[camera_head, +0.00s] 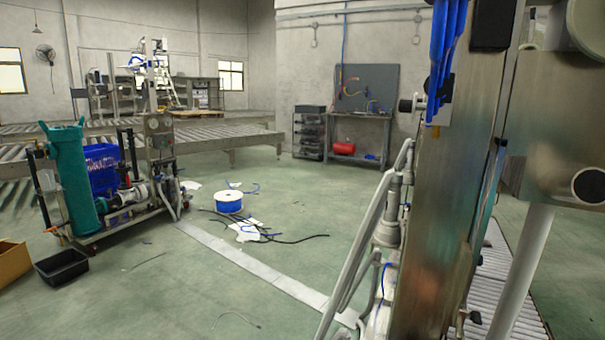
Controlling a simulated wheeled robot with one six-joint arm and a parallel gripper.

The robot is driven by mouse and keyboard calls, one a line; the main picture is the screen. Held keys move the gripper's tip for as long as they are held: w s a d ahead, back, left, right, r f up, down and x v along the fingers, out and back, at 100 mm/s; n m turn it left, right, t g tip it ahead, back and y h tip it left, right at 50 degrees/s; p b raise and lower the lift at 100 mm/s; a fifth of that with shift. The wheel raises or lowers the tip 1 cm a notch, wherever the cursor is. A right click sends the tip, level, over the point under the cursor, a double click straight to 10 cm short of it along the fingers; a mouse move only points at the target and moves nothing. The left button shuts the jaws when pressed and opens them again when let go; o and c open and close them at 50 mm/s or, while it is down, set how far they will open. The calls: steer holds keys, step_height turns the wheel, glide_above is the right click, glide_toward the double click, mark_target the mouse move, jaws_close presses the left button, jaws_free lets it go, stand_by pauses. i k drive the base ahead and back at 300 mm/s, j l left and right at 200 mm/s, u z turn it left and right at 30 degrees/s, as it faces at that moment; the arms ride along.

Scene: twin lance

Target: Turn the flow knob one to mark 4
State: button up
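No knob with readable marks shows, so I cannot tell which part is flow knob one. A tall steel machine (440,210) stands close on the right, seen at a steep angle. A small dark round fitting (405,105) sticks out from its left side near the top and could be a knob; its face is turned away. A wheeled skid (160,150) with small round gauges or dials stands at the left, too far off to read. My gripper is not recognisable in the picture.
Blue hoses (447,60) hang on the steel machine, and pale pipes (365,235) run down its left side. A blue cable spool (228,203), loose cables and a black bin (61,267) lie on the floor. A workbench (360,130) stands at the back. Green floor at the centre front is mostly free.

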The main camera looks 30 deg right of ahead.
mark_target(405, 106)
steer(key=i+j+z, duration=0.1)
steer(key=i+z, duration=0.15)
steer(key=z, duration=0.2)
steer(key=i+j+z, duration=0.15)
steer(key=z, duration=0.3)
steer(key=i+j+z, duration=0.25)
steer(key=z, duration=0.2)
steer(key=i+j+z, duration=0.1)
steer(key=j+z, duration=0.45)
steer(key=k, duration=0.5)
steer(key=i, duration=0.15)
